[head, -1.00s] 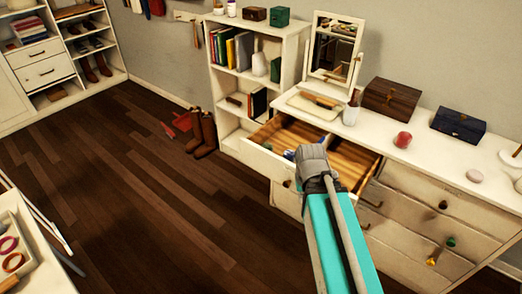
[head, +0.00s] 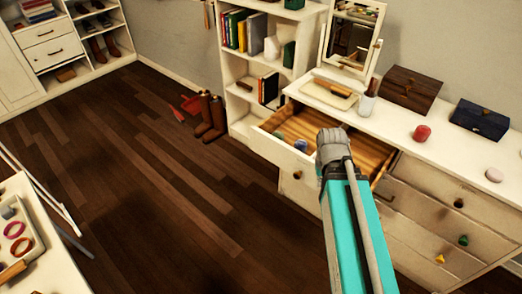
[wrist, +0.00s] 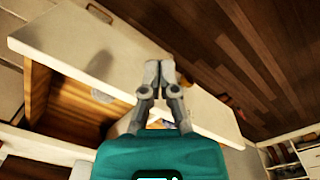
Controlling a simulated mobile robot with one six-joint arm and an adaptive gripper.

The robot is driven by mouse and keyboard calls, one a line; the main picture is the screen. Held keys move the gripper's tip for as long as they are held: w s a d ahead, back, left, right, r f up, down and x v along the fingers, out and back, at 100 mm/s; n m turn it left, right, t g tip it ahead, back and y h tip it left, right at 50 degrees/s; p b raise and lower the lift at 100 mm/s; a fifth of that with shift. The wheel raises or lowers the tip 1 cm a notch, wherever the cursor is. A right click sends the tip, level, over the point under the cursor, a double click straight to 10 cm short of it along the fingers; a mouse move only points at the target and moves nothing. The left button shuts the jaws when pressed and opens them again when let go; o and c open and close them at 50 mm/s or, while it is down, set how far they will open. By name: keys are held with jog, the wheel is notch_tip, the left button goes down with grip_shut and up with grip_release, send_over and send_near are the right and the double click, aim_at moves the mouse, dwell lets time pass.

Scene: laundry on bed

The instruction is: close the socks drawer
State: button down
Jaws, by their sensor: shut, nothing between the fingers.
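The socks drawer is the open top-left drawer of the white dresser. Its white front (head: 282,158) is pulled well out, and its wooden inside holds a few small rolled items, one blue (head: 300,145). In the wrist view its white front panel (wrist: 75,45) runs diagonally, with the wooden inside (wrist: 75,115) at lower left. My gripper (wrist: 158,70) is shut and empty, its fingertips over the front panel; I cannot tell if they touch it. In the head view my arm's grey end is over the drawer and hides part of it; the fingertips are hidden.
A bookshelf (head: 240,95) and brown boots (head: 211,115) stand left of the dresser.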

aim_at(267, 150)
jog(key=w+a+f+n+t+h+b, duration=0.1)
jog(key=w+a+n+t+b, duration=0.1)
jog(key=w+a+n, duration=0.3)
jog(key=w+a+f+n+t+h+b, duration=0.1)
jog(key=w+a+n, duration=0.4)
jog(key=a+n, duration=0.7)
jog(key=w+a+f+n+t+h+b, duration=0.1)
jog(key=w+a+n+t+h+b, duration=0.2)
jog(key=a+n, duration=0.6)
jog(key=w+n+t+b, duration=0.1)
jog(key=w+b, duration=0.1)
jog(key=shift+a+f+n+b, duration=0.25)
jog(key=shift+a+n+b, duration=0.05)
jog(key=shift+n+b, duration=0.1)
jog(key=b+x, duration=0.2)
jog(key=x, duration=0.2)
jog(key=r+b+x, duration=0.1)
jog(key=b+x, duration=0.1)
jog(key=x, duration=0.2)
jog(key=w+d+b+x, duration=0.1)
jog(key=b+x, duration=0.2)
jog(key=x, duration=0.1)
jog(key=shift+w+r, duration=0.1)
jog(key=shift+r, duration=0.2)
jog(key=shift+w+d, duration=0.45)
jog(key=shift+w, duration=0.05)
